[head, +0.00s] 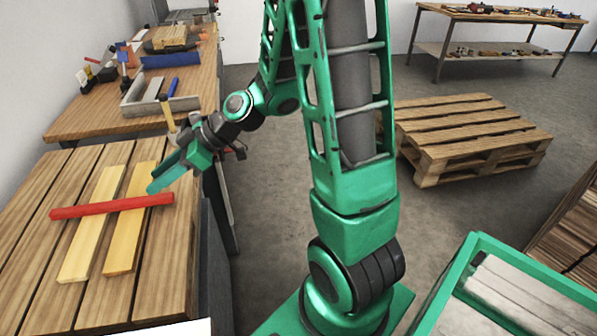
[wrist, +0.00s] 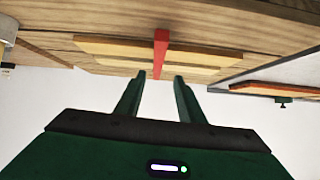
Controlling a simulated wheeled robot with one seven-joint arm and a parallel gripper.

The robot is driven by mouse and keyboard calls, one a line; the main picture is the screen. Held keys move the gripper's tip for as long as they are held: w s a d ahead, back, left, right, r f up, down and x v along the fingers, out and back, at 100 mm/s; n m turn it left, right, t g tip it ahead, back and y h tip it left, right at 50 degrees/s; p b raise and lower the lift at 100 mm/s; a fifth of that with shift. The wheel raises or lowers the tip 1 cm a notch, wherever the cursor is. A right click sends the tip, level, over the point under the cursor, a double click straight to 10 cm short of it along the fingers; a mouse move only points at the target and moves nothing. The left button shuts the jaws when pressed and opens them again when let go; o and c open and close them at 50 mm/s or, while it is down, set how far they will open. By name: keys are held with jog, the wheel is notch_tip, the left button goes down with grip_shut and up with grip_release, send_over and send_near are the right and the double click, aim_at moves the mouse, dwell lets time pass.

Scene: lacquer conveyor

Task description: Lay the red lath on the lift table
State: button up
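The red lath (head: 110,206) lies crosswise on two yellow strips (head: 92,225) on the slatted wooden bench at the left. Its right end points toward my gripper (head: 155,187). In the wrist view the red lath (wrist: 161,50) lines up with the gap between the two fingers of my gripper (wrist: 159,76). The fingers are apart with nothing clearly held. I cannot tell whether the fingertips reach around the lath's end. A green-framed table (head: 478,243) with a pale top is partly in view at the lower right; I cannot tell whether it is the lift table.
The slatted bench (head: 130,300) adjoins a workbench (head: 90,118) with a grey tray (head: 137,100), a hammer and other tools. A wooden pallet (head: 465,128) lies on the floor at the right. A tool table (head: 490,50) stands at the back. Grey floor between is clear.

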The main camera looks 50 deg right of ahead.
jog(key=s+d+r+m+g+h, duration=0.1)
jog(key=s+d+m+g+h, duration=0.2)
jog(key=s+d+m, duration=0.5)
jog(key=s+d+r+m+g+h, duration=0.2)
jog(key=s+d+m+h, duration=0.4)
jog(key=s+d, duration=0.9)
jog(key=s+m+g, duration=0.1)
jog(key=s+m, duration=0.2)
jog(key=s, duration=0.2)
jog(key=shift+s, duration=0.35)
